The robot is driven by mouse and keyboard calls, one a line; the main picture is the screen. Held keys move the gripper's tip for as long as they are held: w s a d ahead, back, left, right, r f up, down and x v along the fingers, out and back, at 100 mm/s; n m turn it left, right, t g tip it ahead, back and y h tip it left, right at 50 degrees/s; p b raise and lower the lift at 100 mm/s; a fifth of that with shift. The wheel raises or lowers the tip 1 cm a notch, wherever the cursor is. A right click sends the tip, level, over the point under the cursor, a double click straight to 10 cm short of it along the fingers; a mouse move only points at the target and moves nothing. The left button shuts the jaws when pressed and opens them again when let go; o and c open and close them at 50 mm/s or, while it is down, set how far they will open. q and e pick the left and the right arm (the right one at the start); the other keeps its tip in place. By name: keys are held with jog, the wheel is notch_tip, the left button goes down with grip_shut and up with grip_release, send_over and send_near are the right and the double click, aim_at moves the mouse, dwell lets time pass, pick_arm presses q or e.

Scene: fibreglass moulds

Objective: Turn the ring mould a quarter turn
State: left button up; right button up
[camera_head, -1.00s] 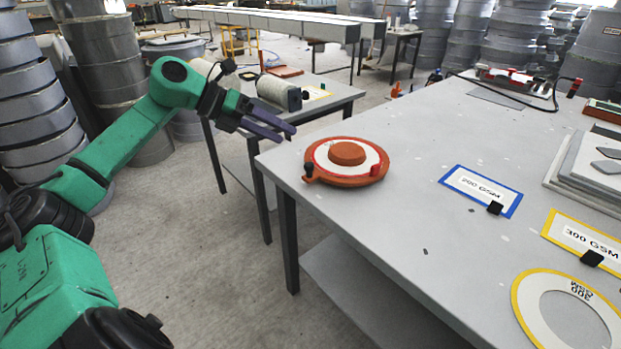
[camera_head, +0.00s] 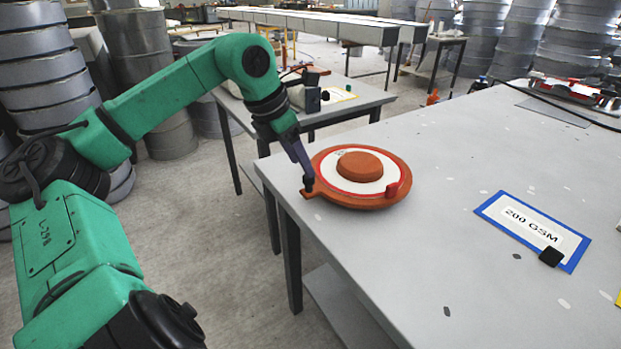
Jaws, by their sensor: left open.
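The ring mould (camera_head: 400,168) is an orange-brown disc with a white ring, a red line and a raised round centre. It lies flat near the left corner of the grey table. A red block stands on its front-right rim, and a tab with a dark knob (camera_head: 308,184) sticks out at its left. My left gripper (camera_head: 305,172) points down at that tab, its fingers open. The fingertips overlap the knob in view, so I cannot tell whether they touch it. The fingers hide part of the mould's left edge. My right gripper is out of view.
A blue-framed "200 GSM" card (camera_head: 505,217) with a black block (camera_head: 551,257) lies right of the mould on the table (camera_head: 430,270). A smaller table (camera_head: 350,103) with a roll stands behind my left arm. The tabletop between mould and card is clear.

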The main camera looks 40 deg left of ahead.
pick_arm(q)
jog(key=x, duration=0.5)
jog(key=shift+w+f, duration=0.1)
jog(key=shift+f, duration=0.1)
jog(key=shift+w+d+f, duration=0.1)
jog(key=shift+w+f, duration=0.05)
jog(key=shift+f, duration=0.15)
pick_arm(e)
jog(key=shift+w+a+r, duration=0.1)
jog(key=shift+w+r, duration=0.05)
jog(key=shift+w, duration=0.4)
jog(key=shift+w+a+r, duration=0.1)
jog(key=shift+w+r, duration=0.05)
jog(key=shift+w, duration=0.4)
pick_arm(q)
jog(key=shift+c, duration=0.3)
grip_shut()
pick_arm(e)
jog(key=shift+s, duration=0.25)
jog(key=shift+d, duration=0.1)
